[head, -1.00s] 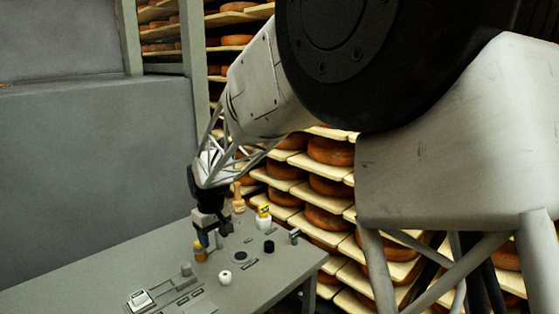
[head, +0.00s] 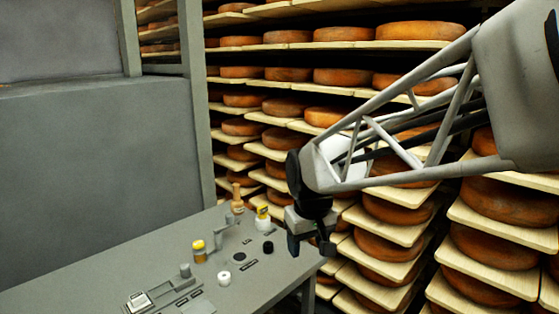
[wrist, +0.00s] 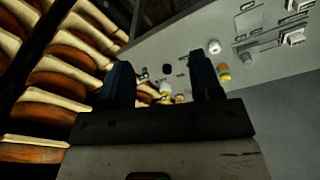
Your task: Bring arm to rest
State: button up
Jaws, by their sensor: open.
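My gripper (head: 309,249) hangs in the head view at the right end of the grey table, in front of the cheese shelves. Its jaws are open and I see nothing between them. In the wrist view my gripper (wrist: 158,85) shows two dark fingers spread apart, with the table and its small items beyond them. My arm reaches in from the right of the head view.
The grey table (head: 95,268) holds a yellow-capped jar (head: 199,252), a white round piece (head: 224,278), a black round piece (head: 267,247), a yellow-and-white item (head: 263,216) and a wooden-handled tool (head: 237,199). Shelves of cheese wheels (head: 340,77) stand behind and right.

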jog(key=s+d+f+m, duration=0.1)
jog(key=s+d+m, duration=0.1)
jog(key=s+d, duration=0.4)
jog(key=s+d+m+t, duration=0.1)
jog(key=s+d, duration=0.5)
jog(key=s, duration=0.8)
jog(key=shift+s+d+f+m+h, duration=0.15)
jog(key=shift+d+f+m+h, duration=0.2)
jog(key=shift+m, duration=0.45)
